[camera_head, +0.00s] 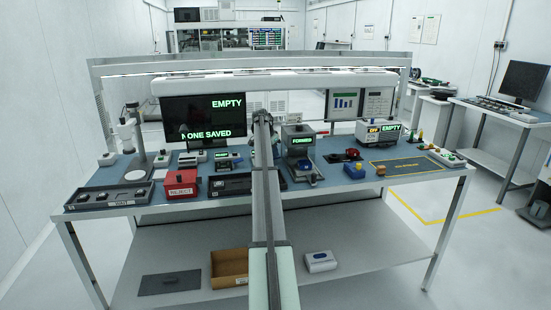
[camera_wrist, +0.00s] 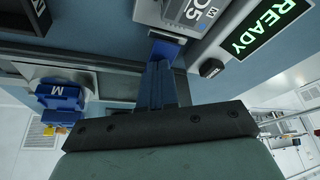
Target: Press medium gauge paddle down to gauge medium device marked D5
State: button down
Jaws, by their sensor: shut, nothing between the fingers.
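In the wrist view, the two dark fingers of my gripper (camera_wrist: 160,80) are shut together with nothing between them. Their tips are at a small blue part (camera_wrist: 168,47), probably a paddle; whether they touch it cannot be told. Just beyond it is a grey device (camera_wrist: 194,12) with a marking that reads as D5, partly cut off by the top edge. A blue piece marked M (camera_wrist: 60,97) stands apart to the left of the fingers. In the head view my arm hides the gripper and most of this spot.
A display reading READY (camera_wrist: 266,28) and a small dark labelled block (camera_wrist: 211,68) are right of the fingers. On the bench, a red reject box (camera_head: 181,183) stands to the left. A FORMED station (camera_head: 301,150) stands right of my arm.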

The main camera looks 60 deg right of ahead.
jog(key=shift+a+f, duration=0.1)
jog(key=shift+f, duration=0.5)
dwell(0.5)
jog(key=shift+r, duration=0.1)
jog(key=shift+r, duration=3.55)
